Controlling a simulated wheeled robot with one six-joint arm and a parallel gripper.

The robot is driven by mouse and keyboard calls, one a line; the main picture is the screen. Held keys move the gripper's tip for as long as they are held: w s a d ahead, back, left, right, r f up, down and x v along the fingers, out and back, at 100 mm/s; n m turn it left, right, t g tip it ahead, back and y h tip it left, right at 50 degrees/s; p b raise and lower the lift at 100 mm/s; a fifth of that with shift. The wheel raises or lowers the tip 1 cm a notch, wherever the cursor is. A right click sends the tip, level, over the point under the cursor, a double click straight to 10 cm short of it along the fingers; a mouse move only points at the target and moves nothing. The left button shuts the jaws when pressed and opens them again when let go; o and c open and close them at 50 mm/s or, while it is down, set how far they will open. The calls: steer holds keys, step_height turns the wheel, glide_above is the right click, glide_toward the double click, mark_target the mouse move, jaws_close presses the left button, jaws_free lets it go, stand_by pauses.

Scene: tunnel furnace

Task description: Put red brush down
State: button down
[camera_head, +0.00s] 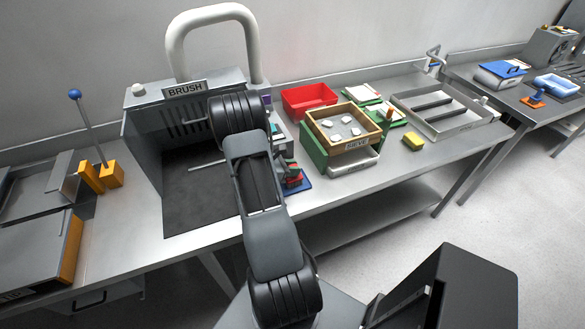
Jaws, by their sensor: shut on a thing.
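My arm rises from the bottom of the head view and bends in front of the brush station (150,120), a grey box labelled BRUSH with a thick white pipe on top. My gripper is not visible; the arm hides what is behind it. I cannot make out a red brush for certain. A small red and dark item (293,176) shows at a blue base (303,186) just right of the arm. Purple (266,99) and teal (275,129) pieces show beside the station, partly hidden by the arm.
Right of the arm stand a red bin (308,97), a wooden sieve box (371,124) with pale pieces, a grey tray (455,126) and a yellow block (413,141). A blue-knobbed lever (86,120) stands at left. Bare tabletop (385,175) shows along the front right.

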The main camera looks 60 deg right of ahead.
steer(key=c, duration=1)
jaws_free()
steer(key=shift+o, duration=0.2)
steer(key=shift+w+r+p, duration=0.1)
steer(key=shift+r+p, duration=0.15)
steer(key=shift+p, duration=0.05)
steer(key=b+v, duration=0.3)
steer(key=v, duration=0.7)
steer(key=s+a+r+m+t+y, duration=0.1)
steer(key=a+r+m+t+y, duration=0.2)
steer(key=a, duration=0.7)
steer(key=s+a+r+m+t+y, duration=0.1)
steer(key=a+r+m+t+y, duration=0.3)
steer(key=a, duration=0.6)
steer(key=s+a+r+m+t+y, duration=0.1)
steer(key=a+r+m+t+y, duration=0.2)
steer(key=a+r, duration=0.4)
steer(key=shift+a+r+m+t+y, duration=0.4)
steer(key=shift+a+t, duration=0.8)
steer(key=shift+a, duration=0.8)
steer(key=shift+f, duration=0.1)
